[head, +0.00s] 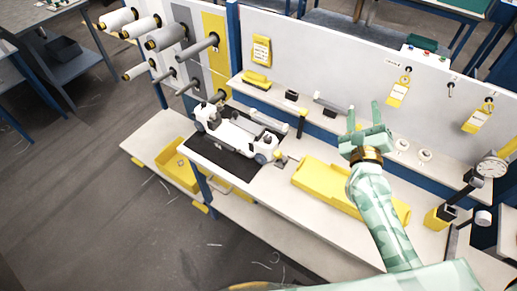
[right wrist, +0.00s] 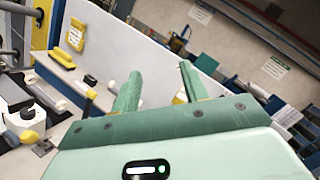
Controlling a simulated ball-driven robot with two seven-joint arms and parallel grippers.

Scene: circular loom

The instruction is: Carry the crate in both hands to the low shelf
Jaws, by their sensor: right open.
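A yellow crate-like bin (head: 168,170) sits at the left end of the low shelf (head: 262,222), under the bench. A shallow yellow tray (head: 318,181) lies on the bench top; I cannot tell which of the two is the crate. My right gripper (head: 363,112) is open and raised above the back of the bench, beyond the tray and apart from it. In the right wrist view its two fingers (right wrist: 160,75) stand apart with nothing between them. My right arm hides part of the tray's right side. My left gripper is not in view.
A white and black device (head: 235,130) stands on a dark mat at the bench's left. Rolls on pegs (head: 165,38) jut out at upper left. A dial gauge on a stand (head: 490,166) is at right. The low shelf is bare right of the bin.

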